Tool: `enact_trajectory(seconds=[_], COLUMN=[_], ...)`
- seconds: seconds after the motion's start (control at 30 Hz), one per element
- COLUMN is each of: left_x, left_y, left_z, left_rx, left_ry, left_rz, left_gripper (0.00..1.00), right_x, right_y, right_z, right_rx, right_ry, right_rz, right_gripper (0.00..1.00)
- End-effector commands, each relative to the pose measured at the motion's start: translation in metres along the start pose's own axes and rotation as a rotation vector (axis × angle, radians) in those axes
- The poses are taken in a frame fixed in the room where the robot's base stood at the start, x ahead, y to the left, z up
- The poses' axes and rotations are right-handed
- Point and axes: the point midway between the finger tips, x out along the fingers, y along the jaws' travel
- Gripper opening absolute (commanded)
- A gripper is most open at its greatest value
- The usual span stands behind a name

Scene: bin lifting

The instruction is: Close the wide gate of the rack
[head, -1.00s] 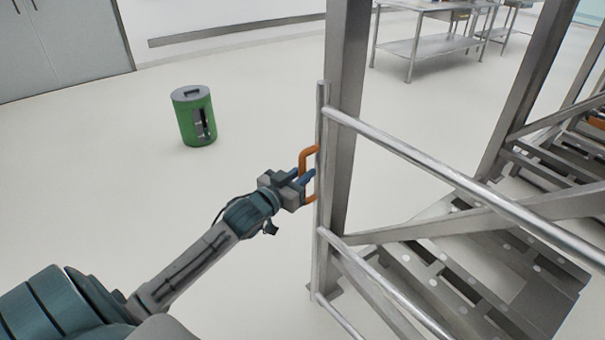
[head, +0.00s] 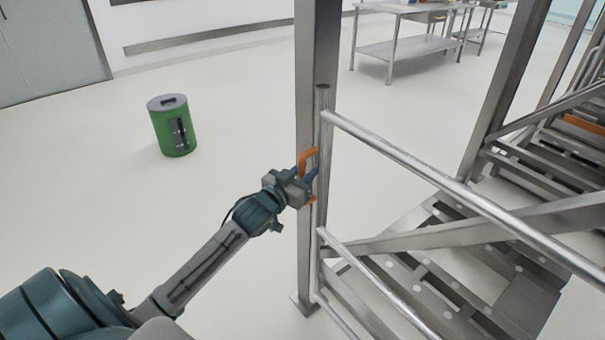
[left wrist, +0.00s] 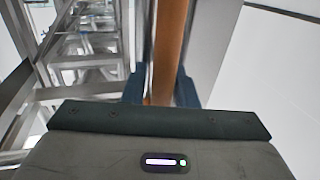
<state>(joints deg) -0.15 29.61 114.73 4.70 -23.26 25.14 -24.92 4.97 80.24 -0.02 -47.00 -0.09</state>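The wide gate (head: 440,178) is a frame of round metal tubes running from its end post to the lower right. Its end post overlaps the right side of the rack's thick upright (head: 318,60) in the head view; the gap between them cannot be told. An orange C-shaped handle (head: 307,155) is on the end post. My left gripper (head: 308,182) is at this handle. In the left wrist view, the orange handle (left wrist: 167,60) runs between my two blue fingers (left wrist: 160,90), which sit close on both sides. My right gripper is not in view.
A green bin (head: 173,130) stands on open floor at the left. Steel tables (head: 405,45) stand at the back. Diagonal beams and slatted rack parts (head: 440,270) fill the right side. The floor between the bin and gate is clear.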

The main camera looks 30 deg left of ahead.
Motion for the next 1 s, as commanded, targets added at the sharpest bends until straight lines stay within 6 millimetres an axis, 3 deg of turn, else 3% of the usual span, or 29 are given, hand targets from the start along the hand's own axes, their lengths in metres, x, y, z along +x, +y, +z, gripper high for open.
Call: enact_trajectory(seconds=[0.67,0.83,1.0], left_x=[-0.001,-0.016,-0.045], left_y=[-0.001,-0.001,0.000], left_z=[0.003,0.004,0.004], left_rx=[-0.001,0.004,0.006], left_ry=[-0.006,-0.008,-0.007], left_rz=[-0.002,-0.001,0.001], left_gripper=[0.37,0.37,0.37], right_x=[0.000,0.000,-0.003], right_y=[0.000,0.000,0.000], right_z=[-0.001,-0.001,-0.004], right_rx=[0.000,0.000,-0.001], right_ry=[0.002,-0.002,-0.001], right_rz=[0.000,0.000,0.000], right_gripper=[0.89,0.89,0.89])
